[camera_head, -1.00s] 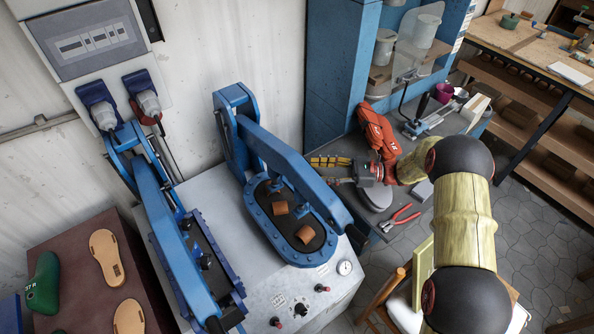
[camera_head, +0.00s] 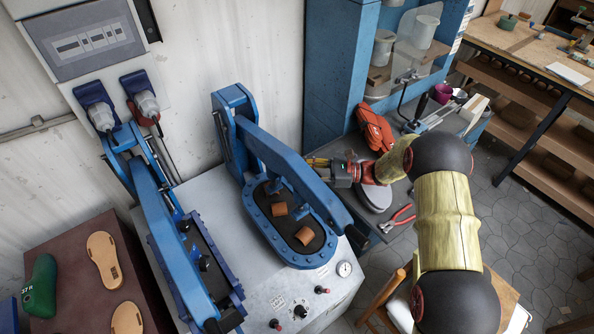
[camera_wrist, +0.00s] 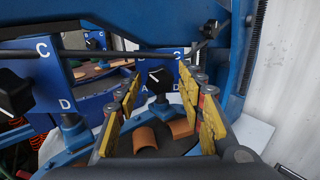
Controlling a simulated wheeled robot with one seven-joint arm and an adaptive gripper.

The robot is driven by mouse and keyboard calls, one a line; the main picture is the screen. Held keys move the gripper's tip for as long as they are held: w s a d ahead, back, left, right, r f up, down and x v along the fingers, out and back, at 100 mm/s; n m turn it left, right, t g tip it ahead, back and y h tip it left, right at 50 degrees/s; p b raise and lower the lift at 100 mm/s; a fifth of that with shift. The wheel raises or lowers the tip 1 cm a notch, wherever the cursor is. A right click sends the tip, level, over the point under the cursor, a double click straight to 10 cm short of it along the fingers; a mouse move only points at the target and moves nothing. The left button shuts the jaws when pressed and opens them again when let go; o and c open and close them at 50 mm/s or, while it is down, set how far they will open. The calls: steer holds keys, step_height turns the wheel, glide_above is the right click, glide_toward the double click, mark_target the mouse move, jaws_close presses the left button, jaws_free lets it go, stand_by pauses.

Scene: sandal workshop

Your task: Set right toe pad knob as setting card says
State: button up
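My gripper (camera_head: 316,163) reaches in from the right, beside the blue arm of the right press (camera_head: 270,155). In the wrist view my gripper (camera_wrist: 160,92) is open, with yellow-padded fingers apart. Contact is not visible. Which is the right toe pad knob is unclear. No readable setting card shows.
A second blue press (camera_head: 170,225) stands left. An orange pouch (camera_head: 373,128) and red-handled pliers (camera_head: 397,217) lie on the side bench. Sandal soles (camera_head: 104,258) lie at the lower left.

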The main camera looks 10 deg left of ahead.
steer(key=c, duration=0.9)
steer(key=shift+n, duration=0.3)
steer(key=n+b, duration=0.4)
steer(key=n, duration=0.1)
steer(key=n+b, duration=0.5)
steer(key=n, duration=0.1)
steer(key=n+b, duration=0.4)
steer(key=n, duration=0.2)
steer(key=shift+s+f+b, duration=0.2)
steer(key=shift+f+b, duration=0.05)
steer(key=shift+b, duration=0.05)
steer(key=shift+n, duration=0.3)
steer(key=o, duration=1)
steer(key=shift+o, duration=0.8)
